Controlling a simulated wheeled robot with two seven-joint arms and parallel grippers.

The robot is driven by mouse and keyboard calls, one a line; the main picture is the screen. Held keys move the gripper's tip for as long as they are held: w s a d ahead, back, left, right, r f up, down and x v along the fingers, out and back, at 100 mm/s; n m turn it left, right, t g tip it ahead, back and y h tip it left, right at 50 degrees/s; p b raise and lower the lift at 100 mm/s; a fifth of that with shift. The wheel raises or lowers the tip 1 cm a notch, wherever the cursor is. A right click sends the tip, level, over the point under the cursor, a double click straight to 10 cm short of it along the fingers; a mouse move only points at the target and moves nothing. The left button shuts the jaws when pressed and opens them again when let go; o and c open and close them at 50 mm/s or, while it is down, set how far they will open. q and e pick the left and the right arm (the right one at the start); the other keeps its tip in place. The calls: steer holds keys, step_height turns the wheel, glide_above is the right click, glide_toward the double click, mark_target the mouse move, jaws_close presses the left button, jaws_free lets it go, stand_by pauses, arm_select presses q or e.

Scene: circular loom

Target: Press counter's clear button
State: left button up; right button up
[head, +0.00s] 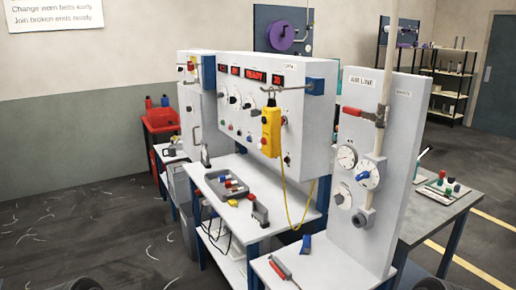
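A light grey control panel (298,125) stands upright behind a bench in the middle of the head view. Red lit displays run along its top; the middle one (255,76) reads READY, and a small numeric display (277,79) is at its right. Dials and small coloured buttons sit below them. I cannot tell which display is the counter or which button is its clear button; labels are too small to read. A yellow pendant (271,132) hangs in front of the panel and hides part of it. Neither gripper is in view.
A grey tray (211,181) with coloured parts lies on the white bench (268,190). A yellow cable (291,215) hangs from the pendant. At right stands an air line board (345,110) with gauges and a red-handled valve. The floor at left is mostly open.

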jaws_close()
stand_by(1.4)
